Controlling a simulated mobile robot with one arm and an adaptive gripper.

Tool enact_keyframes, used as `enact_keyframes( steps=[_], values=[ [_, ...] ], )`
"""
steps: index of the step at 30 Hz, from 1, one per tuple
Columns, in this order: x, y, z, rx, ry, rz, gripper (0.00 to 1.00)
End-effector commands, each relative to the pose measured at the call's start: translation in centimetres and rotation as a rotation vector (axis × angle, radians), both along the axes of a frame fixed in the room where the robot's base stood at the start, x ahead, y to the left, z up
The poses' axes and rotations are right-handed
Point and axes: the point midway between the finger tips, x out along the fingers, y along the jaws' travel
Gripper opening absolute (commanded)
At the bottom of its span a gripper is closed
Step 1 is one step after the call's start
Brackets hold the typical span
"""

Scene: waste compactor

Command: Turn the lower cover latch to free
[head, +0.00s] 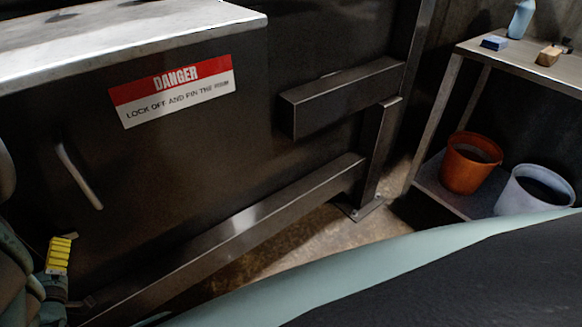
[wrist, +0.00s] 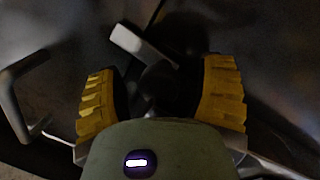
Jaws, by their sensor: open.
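In the wrist view, a short pale-grey lever (wrist: 143,45), which appears to be the lower cover latch, lies tilted on the dark panel, just beyond the gap between my fingers. A dark round shape is below it; I cannot tell if it is the latch's pivot. My gripper (wrist: 162,78) is open, its yellow ridged pads apart on either side, with nothing visibly held. I cannot tell whether it touches the lever. In the head view, one yellow pad of my gripper (head: 58,255) shows at the lower left; the latch is not visible there.
A grey bar handle (head: 78,175) stands on the dark cover panel; a similar handle (wrist: 22,85) is left of my gripper in the wrist view. A low steel beam (head: 235,235) runs along the panel. An orange bucket (head: 465,170) and a pale bucket (head: 510,200) stand right.

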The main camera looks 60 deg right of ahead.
Motion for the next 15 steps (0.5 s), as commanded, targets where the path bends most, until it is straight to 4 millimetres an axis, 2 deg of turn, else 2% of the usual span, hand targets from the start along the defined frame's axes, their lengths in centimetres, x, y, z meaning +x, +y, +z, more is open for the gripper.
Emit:
enact_keyframes(
  steps=[2, 15],
  values=[
    [-0.01, 0.05, -0.01, 0.0, 0.001, 0.001, 0.63],
    [-0.02, 0.02, -0.02, 0.0, 0.001, 0.001, 0.18]
  ],
)
